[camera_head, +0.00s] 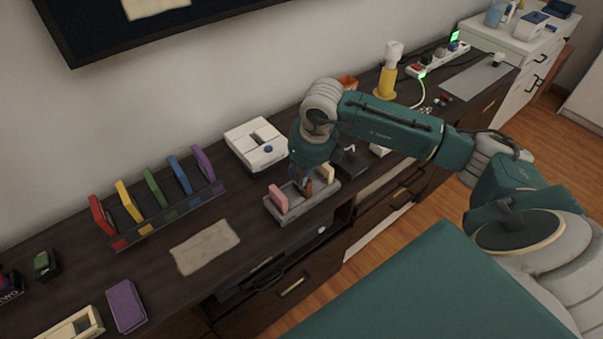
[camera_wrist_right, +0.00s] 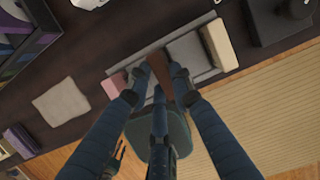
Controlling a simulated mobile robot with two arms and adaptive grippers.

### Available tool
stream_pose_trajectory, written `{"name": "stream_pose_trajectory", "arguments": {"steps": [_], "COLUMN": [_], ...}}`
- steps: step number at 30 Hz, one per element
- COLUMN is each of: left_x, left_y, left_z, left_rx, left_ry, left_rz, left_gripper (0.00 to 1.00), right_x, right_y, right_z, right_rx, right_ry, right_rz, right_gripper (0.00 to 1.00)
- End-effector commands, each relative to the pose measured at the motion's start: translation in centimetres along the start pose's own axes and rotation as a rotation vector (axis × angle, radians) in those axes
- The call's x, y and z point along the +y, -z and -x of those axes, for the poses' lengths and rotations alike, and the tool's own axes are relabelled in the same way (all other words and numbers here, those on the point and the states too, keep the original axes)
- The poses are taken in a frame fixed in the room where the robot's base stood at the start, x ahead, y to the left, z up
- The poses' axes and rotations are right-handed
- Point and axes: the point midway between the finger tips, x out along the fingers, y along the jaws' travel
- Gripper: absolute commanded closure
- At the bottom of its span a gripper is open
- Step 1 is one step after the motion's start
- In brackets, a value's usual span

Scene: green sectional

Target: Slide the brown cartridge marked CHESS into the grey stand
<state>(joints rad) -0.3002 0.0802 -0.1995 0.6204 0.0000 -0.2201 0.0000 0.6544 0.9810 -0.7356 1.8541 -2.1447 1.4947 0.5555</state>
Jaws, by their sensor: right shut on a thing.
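The grey stand (camera_head: 289,216) sits near the front edge of the dark cabinet top. It holds a pink cartridge (camera_head: 278,198) at its left end and a cream cartridge (camera_head: 328,172) at its right end. My right gripper (camera_head: 302,183) points down over the middle of the stand. It is shut on the brown cartridge (camera_head: 308,187), which stands between the pink and cream ones. The wrist view shows the brown cartridge (camera_wrist_right: 186,94) between the fingertips, at the stand. The CHESS marking is not readable, and the cartridge's lower end is hidden. My left gripper is not in view.
A rack (camera_head: 168,219) of several coloured cartridges stands to the left. A white console (camera_head: 256,146) is behind the stand. A beige cloth (camera_head: 205,246) and a purple case (camera_head: 125,306) lie at front left. A yellow-based lamp (camera_head: 387,78) and power strip (camera_head: 438,60) are at back right.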

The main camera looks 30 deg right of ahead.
Motion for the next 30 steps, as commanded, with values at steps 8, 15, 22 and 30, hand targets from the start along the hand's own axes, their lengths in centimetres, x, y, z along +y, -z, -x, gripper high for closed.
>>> {"name": "stream_pose_trajectory", "arguments": {"steps": [8,15,22,30], "left_x": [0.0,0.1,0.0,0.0], "left_y": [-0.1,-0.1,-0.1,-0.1], "left_z": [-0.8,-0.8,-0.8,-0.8], "left_rx": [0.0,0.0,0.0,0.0], "left_ry": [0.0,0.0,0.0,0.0], "left_rz": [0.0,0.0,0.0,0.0], "left_gripper": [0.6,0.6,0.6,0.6], "right_x": [0.0,0.0,0.0,-0.1], "right_y": [0.2,0.2,0.2,0.1], "right_z": [-0.8,-0.9,-0.9,1.7], "right_rx": [0.0,0.0,0.0,-0.005], "right_ry": [0.0,0.0,0.0,0.001], "right_rz": [0.0,0.0,0.0,0.0], "right_gripper": [1.0,0.57,0.57,0.57]}}
